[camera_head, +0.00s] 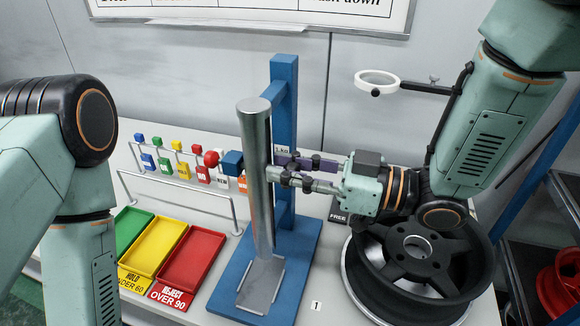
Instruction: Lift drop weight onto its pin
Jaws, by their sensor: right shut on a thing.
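The drop weight appears to be the tall steel cylinder (256,130) in front of the blue post (284,85). It stands nearly upright, its lower end over the grey plate (262,285) on the blue base. I cannot tell whether it touches the plate. My right gripper (272,175) comes from the right and is shut on the cylinder at about mid-height. A blue block (232,163) with a red ball (211,158) sticks out to the cylinder's left; it may be the pin, and the cylinder partly hides its attachment. My left gripper is out of view; only my left arm shows.
Green (130,232), yellow (157,246) and red (193,258) trays lie left of the stand, near a low rail (180,190) and several coloured tags. A black wheel (418,260) lies at right, below my right forearm. A ring lens (377,82) is above it.

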